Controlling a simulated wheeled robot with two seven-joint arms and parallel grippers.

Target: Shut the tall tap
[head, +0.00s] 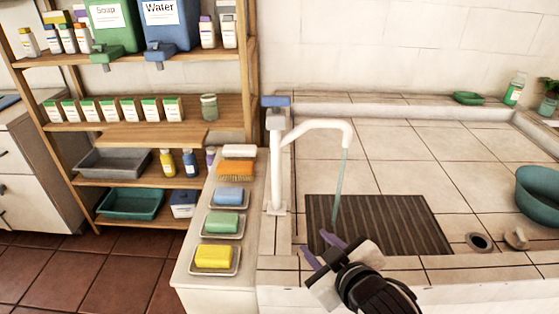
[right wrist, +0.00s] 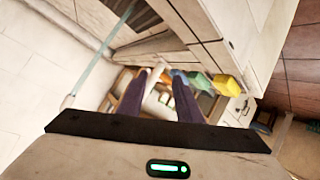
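The tall tap (head: 277,160) is a white upright post with a curved white spout (head: 318,125) and a blue handle (head: 276,101) on top. A stream of water (head: 340,185) runs from the spout onto the dark slatted grate (head: 385,226). My right gripper (head: 317,246) is low in front of the grate, right of and below the tap, touching nothing that I can see. Its purple fingers are apart and empty; they also show in the right wrist view (right wrist: 160,85), with the water stream (right wrist: 102,55) at upper left. My left gripper is out of view.
A ledge left of the tap holds several soaps, with a yellow one (head: 213,256) nearest. Wooden shelves (head: 150,135) stand further left. A teal bowl (head: 540,195) sits at the right. Tiled counter behind the grate is clear.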

